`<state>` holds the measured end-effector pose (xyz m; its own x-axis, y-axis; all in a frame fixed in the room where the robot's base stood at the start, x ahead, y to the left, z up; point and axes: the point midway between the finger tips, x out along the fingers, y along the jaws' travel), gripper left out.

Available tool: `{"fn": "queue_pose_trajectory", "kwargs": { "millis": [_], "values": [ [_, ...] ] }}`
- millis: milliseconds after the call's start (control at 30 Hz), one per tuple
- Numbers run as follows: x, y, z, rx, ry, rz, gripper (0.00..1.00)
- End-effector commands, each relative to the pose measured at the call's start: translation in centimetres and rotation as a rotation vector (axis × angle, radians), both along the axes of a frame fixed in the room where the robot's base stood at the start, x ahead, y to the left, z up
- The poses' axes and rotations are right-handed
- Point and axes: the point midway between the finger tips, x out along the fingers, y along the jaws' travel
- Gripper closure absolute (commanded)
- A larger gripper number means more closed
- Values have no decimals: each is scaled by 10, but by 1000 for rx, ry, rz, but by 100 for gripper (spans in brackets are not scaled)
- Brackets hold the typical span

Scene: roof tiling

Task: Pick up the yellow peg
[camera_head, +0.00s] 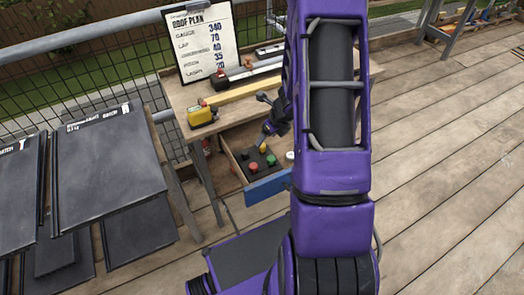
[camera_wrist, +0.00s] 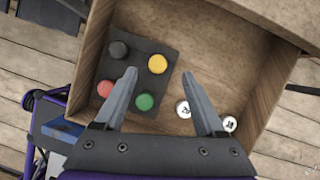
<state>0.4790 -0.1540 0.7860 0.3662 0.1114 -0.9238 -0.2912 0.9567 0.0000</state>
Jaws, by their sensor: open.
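The yellow peg (camera_wrist: 157,64) stands with its round top up on a dark mat in an open drawer, and it also shows in the head view (camera_head: 263,149). Beside it on the mat are a black peg (camera_wrist: 119,49), a red peg (camera_wrist: 106,89) and a green peg (camera_wrist: 145,101). My gripper (camera_wrist: 162,74) is open and empty above the drawer. In the wrist view the yellow peg appears between the fingertip ends, nearer the left one. The height gap between fingers and peg is hard to judge.
The wooden drawer (camera_wrist: 207,50) has walls around the mat (camera_wrist: 130,72) and a blue front (camera_head: 269,186). Two white round pieces (camera_wrist: 183,109) (camera_wrist: 229,124) lie at its right. On the bench above are a yellow tape measure (camera_head: 202,117) and a clipboard (camera_head: 200,45).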

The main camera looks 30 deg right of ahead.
Motion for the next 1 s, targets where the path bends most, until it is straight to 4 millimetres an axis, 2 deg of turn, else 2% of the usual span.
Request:
{"fn": "queue_pose_trajectory", "kwargs": {
  "millis": [333,667,767,1000],
  "values": [
    [12,7,-44,2,2,0,28],
    [16,8,-49,0,0,0,28],
    [16,8,-49,0,0,0,42],
    [16,8,-49,0,0,0,86]
  ]
}}
